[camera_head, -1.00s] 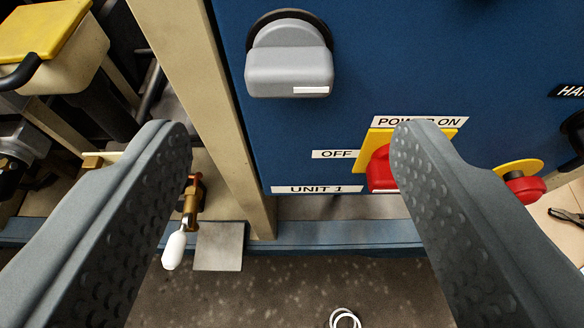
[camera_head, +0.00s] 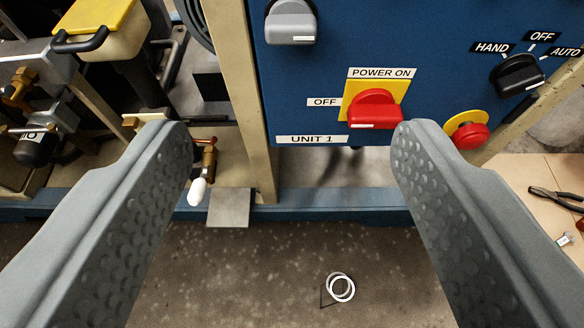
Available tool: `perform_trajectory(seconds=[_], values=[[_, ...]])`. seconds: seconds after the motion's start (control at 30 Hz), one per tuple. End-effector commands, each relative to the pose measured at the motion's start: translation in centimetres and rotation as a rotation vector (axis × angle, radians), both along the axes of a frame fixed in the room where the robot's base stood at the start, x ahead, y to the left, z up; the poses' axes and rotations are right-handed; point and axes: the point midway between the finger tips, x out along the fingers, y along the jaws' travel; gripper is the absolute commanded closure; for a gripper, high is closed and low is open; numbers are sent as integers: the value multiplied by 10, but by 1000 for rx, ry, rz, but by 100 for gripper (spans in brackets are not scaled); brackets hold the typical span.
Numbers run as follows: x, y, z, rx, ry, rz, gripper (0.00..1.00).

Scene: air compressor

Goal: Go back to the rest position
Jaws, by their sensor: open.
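My gripper (camera_head: 292,130) is open and empty, its two grey, dimpled fingers at the left and right of the view. Beyond it stands the blue control panel (camera_head: 300,70) marked UNIT 1. On the panel is a red switch (camera_head: 375,108) on a yellow plate, between the POWER ON and OFF labels; its handle lies about level. A grey rotary knob (camera_head: 290,24) is at the upper left of the panel. A black selector knob (camera_head: 516,74) sits among HAND, OFF and AUTO. No finger visibly touches any of them.
A red emergency button (camera_head: 471,136) is at the panel's lower right. A yellow-lidded box (camera_head: 98,25) stands upper left. Pliers (camera_head: 556,198) lie on a surface at right. White rings (camera_head: 341,288) lie on the open floor.

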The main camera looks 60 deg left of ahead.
Motion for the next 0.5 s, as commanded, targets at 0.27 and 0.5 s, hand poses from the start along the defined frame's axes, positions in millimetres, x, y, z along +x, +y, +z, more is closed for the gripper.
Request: perform_trajectory(seconds=[0.27, 0.5], values=[[-1, 2, 8, -2, -13, -7, 38], [-12, 23, 80, -8, -140, -90, 38]])
